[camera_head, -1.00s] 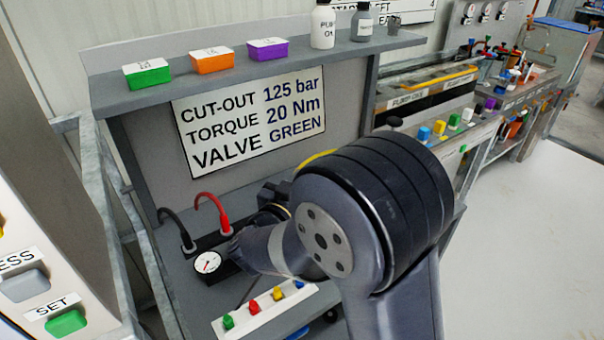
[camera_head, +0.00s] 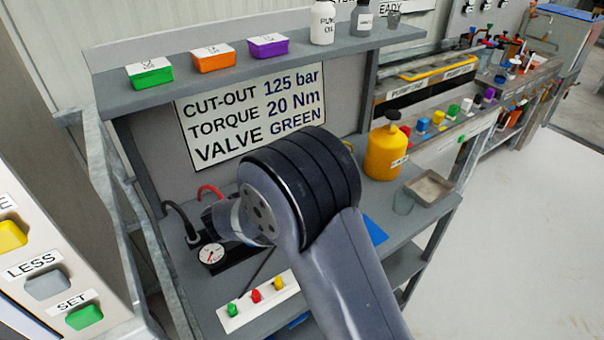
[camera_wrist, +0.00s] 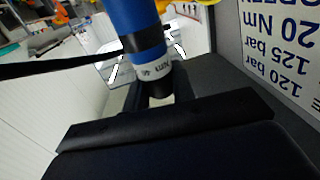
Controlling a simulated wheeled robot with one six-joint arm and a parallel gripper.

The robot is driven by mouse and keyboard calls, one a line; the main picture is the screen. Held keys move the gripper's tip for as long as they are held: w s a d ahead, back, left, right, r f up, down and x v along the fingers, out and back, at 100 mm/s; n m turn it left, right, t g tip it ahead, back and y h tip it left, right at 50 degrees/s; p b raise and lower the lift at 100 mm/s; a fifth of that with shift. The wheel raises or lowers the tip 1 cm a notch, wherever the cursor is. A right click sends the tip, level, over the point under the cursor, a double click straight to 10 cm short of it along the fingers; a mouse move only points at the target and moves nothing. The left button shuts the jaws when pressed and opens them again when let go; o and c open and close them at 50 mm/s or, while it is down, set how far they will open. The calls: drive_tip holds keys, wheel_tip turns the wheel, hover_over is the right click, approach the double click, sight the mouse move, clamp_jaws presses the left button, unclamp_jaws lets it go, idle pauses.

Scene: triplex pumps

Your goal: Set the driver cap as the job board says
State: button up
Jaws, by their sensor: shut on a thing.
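The job board (camera_head: 250,117) reads CUT-OUT 125 bar, TORQUE 20 Nm, VALVE GREEN. It also shows upside down at the right of the wrist view (camera_wrist: 280,45). A blue driver (camera_wrist: 135,25) with a black band and a pale ring marked Nm (camera_wrist: 155,71) stands out from my gripper (camera_wrist: 160,98) in the wrist view. My dark jaws are shut on it near that ring. The number set on the ring is too small to read. In the head view my arm hides the gripper and the driver.
A gauge (camera_head: 211,254) with black and red hoses sits on the bench, by a white strip (camera_head: 262,298) of coloured valves. A yellow jug (camera_head: 386,150) and a tray (camera_head: 428,187) stand right of my arm. Labelled boxes line the shelf (camera_head: 200,84). A button panel (camera_head: 50,265) stands at left.

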drive_tip(key=o, duration=1)
drive_tip(key=shift+a, duration=0.1)
drive_tip(key=b+v, duration=0.1)
drive_tip(key=v, duration=0.9)
drive_tip(key=shift+s+a, duration=0.2)
drive_tip(key=shift+s, duration=0.05)
drive_tip(key=p+x, duration=0.1)
drive_tip(key=x, duration=1)
drive_tip(key=shift+s+a+n+t+y, duration=0.1)
drive_tip(key=shift+s+n+t+y, duration=0.05)
drive_tip(key=shift+n+t+y, duration=0.2)
